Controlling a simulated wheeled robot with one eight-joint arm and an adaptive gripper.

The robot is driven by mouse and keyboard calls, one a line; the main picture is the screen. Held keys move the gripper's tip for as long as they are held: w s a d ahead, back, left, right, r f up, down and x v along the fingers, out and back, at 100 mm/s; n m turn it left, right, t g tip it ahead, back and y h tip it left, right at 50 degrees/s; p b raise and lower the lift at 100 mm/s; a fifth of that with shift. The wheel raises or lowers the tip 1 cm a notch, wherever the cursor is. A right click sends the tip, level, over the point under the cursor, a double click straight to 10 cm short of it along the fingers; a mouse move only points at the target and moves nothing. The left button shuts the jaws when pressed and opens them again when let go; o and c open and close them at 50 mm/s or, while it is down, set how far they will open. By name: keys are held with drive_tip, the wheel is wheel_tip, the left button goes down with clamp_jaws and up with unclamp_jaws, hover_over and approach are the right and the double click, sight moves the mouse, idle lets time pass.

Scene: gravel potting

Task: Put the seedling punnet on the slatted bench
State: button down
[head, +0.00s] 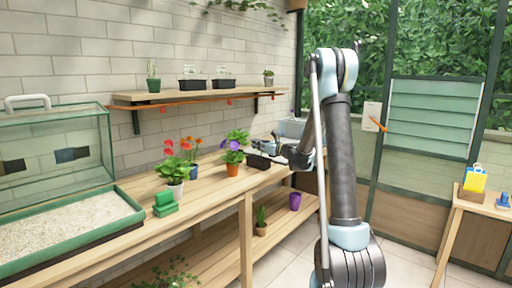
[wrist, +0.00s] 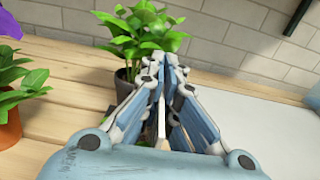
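A dark punnet (head: 258,161) stands at the right end of the wooden bench (head: 215,195), close to my gripper. Two similar black punnets, the left one (head: 192,84) and the right one (head: 224,84), stand on the wall shelf. My gripper (head: 281,146) is low over the bench's right end. In the wrist view its fingers (wrist: 164,64) run together with their tips close; I see no punnet between them. A thin pale strip (wrist: 161,132) shows between the fingers; I cannot tell what it is. The hand hides the area below.
A leafy plant (wrist: 138,35) in a dark pot stands just past the fingertips. A small table (head: 484,207) stands right.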

drive_tip(key=c, duration=1.8)
unclamp_jaws()
drive_tip(key=v, duration=1.2)
drive_tip(key=s+d+f+n+g+h, duration=0.1)
drive_tip(key=s+f+n+g+h, duration=0.15)
drive_tip(key=s+n, duration=0.7)
drive_tip(key=s+d+f+n+g+h, duration=0.1)
drive_tip(key=s+f+n+g+h, duration=0.3)
drive_tip(key=s, duration=1)
drive_tip(key=s+d+f+n+h, duration=0.2)
drive_tip(key=s+d+f+n, duration=0.1)
drive_tip(key=s, duration=0.5)
drive_tip(key=s+d+f+n+g+h, duration=0.1)
drive_tip(key=s+d+f+n+h, duration=0.2)
drive_tip(key=s+d+n, duration=0.2)
drive_tip(key=s+d+f+n+g+h, duration=0.1)
drive_tip(key=s+d+f+n+h, duration=0.1)
drive_tip(key=s+d+n, duration=0.2)
drive_tip(key=s+d, duration=0.3)
drive_tip(key=s, duration=0.4)
drive_tip(key=shift+f+h, duration=0.35)
drive_tip(key=shift+f, duration=0.05)
